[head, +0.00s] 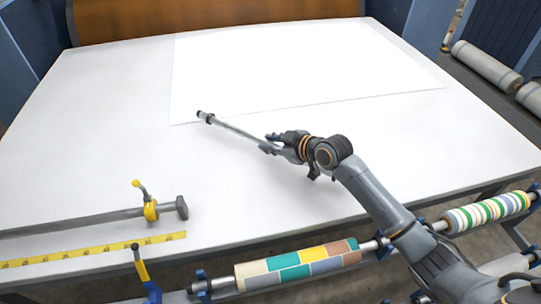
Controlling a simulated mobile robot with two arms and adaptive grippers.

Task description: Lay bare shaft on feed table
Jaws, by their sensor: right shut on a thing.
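The bare shaft (236,129) is a thin grey metal rod with a dark collar at its far end. It points to the upper left over the white feed table (90,120). My right gripper (271,144) is shut on the shaft near its lower right part, and the jaws cover that part. The shaft's far end lies near the lower edge of a white sheet. I cannot tell whether the shaft touches the table or is held just above it. My left gripper is not in view.
The white sheet (290,65) covers the table's back. A bar clamp (80,221) and a yellow ruler (90,251) lie at the front left. Rollers with coloured patches (297,263) and stripes (487,211) hang along the front edge. The table's left middle is clear.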

